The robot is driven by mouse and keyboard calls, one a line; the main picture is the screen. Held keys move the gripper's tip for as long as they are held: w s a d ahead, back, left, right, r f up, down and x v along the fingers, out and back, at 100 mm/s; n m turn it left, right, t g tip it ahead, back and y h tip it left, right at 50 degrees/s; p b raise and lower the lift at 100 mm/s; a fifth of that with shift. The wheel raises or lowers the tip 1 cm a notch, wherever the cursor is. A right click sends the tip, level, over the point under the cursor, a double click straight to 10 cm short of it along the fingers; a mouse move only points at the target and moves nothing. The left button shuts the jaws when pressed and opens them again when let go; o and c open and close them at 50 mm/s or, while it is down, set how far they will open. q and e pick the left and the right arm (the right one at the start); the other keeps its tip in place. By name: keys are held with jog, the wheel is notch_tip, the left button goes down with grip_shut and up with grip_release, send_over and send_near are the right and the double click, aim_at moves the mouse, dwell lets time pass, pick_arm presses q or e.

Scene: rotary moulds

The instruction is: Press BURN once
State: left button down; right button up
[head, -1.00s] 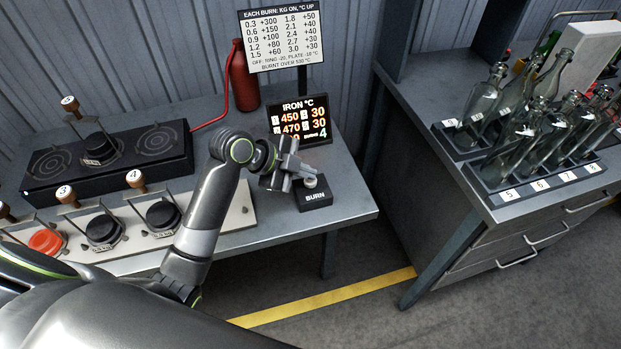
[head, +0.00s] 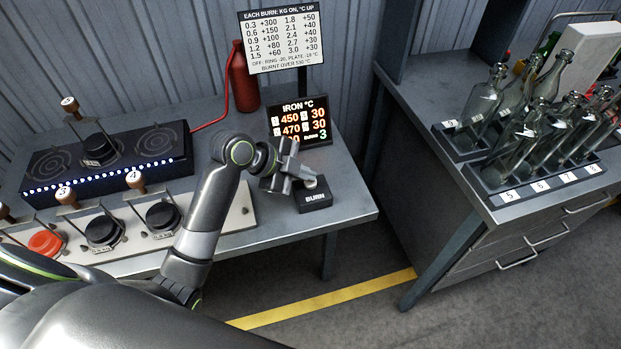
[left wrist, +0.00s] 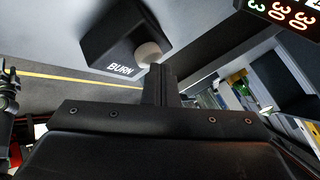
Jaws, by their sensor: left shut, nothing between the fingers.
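The BURN box (head: 314,197) is a small black block with white lettering near the right end of the bench. Its pale round button (head: 311,183) is on top. It also shows in the left wrist view as a black box (left wrist: 110,33) with a whitish button (left wrist: 149,53). My left gripper (head: 303,179) is shut and empty, its fingertips at the button, seemingly touching it. The iron display (head: 298,122) behind it reads 450, 470, 30, 30 and a green 3. The burner (head: 106,160) has a row of lit blue-white lights along its front. My right gripper is not in view.
A chart sign (head: 280,38) stands behind the display, beside a red cylinder (head: 244,78) with a red hose. Several irons with wooden handles stand on a pale plate (head: 237,215). Glass bottles fill racks (head: 541,182) on the right cabinet.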

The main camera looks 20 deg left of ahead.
aim_at(305, 183)
pick_arm(q)
jog(key=shift+r+p, duration=0.5)
jog(key=shift+r, duration=0.2)
notch_tip(305, 183, up, 5)
jog(key=p, duration=0.4)
jog(key=shift+f, duration=0.1)
dwell(0.5)
